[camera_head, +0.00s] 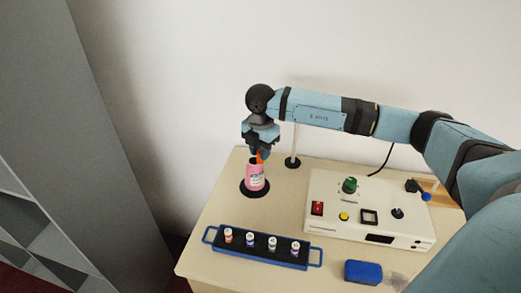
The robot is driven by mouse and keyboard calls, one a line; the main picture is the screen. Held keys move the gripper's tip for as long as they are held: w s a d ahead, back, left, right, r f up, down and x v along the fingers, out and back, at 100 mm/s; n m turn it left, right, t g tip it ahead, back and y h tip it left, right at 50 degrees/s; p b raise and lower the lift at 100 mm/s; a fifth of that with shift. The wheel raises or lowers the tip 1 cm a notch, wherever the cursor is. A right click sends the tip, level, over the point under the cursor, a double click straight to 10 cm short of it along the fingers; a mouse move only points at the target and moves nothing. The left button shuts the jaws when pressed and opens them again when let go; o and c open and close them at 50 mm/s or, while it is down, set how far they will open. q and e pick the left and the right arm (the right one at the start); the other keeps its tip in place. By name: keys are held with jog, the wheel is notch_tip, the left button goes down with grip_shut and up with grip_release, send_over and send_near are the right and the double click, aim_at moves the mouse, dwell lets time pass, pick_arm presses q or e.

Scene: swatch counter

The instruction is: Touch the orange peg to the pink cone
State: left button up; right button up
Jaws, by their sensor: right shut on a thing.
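My right gripper (258,150) points down above the back left of the table. It is shut on a small orange piece, the orange peg (260,157), mostly hidden by the fingers. Directly below is a pink object (255,178) with a pale label, standing upright on a black round base (254,194). It looks more like a bottle than a plain cone. The peg's lower end is right at its top; I cannot tell whether they touch. My left gripper is not in view.
A blue tray (313,257) with several small capped vials stands in front. A white control box (330,225) with buttons and a green knob is to the right. A thin white post (295,140) stands just behind. A blue block (363,272) lies at front right.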

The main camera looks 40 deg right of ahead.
jog(key=shift+r+p, duration=1.55)
jog(key=shift+r, duration=0.9)
